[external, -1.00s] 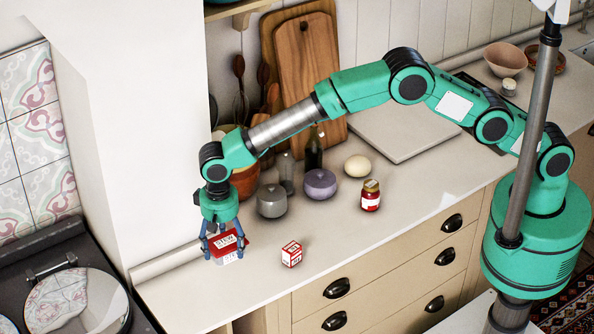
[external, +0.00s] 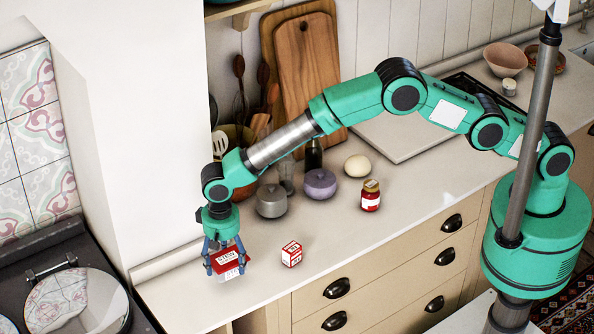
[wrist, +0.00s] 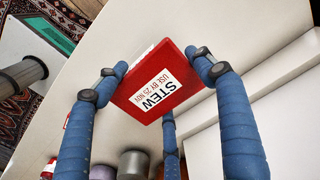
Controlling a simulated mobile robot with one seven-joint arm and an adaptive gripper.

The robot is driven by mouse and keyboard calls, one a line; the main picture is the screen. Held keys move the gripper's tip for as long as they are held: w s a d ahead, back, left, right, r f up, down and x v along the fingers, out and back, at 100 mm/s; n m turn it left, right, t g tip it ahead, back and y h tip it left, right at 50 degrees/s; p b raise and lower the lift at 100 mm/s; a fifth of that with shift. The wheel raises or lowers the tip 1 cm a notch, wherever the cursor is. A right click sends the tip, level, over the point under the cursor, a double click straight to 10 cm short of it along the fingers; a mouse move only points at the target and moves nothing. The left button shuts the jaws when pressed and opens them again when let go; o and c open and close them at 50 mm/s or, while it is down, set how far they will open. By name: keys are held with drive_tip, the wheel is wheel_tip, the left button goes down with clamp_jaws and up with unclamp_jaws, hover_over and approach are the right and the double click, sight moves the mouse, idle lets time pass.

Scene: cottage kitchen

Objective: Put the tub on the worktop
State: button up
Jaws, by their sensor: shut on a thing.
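The tub (external: 229,264) has a red lid and pale sides. Its white label reads "STEW, USE BY 25 NOV" in the wrist view (wrist: 160,88). My gripper (external: 226,261) points down and is shut on the tub, with blue fingers around its sides. In the wrist view the fingers (wrist: 163,72) press on opposite edges of the lid, and a third finger shows behind. The tub is over the left end of the cream worktop (external: 185,292). I cannot tell whether its underside touches the surface.
A small red-and-white box (external: 291,254) stands just right of the tub. A grey pot (external: 271,201), a purple pot (external: 320,184) and a red jar (external: 370,196) stand farther back. A white wall (external: 130,130) rises at the left. The worktop's front left is clear.

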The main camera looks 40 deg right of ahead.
sight(225, 259)
drive_tip(key=shift+f, duration=1.8)
drive_tip(key=shift+f, duration=0.15)
drive_tip(key=o, duration=1.4)
wheel_tip(225, 259, up, 12)
drive_tip(key=shift+r, duration=0.1)
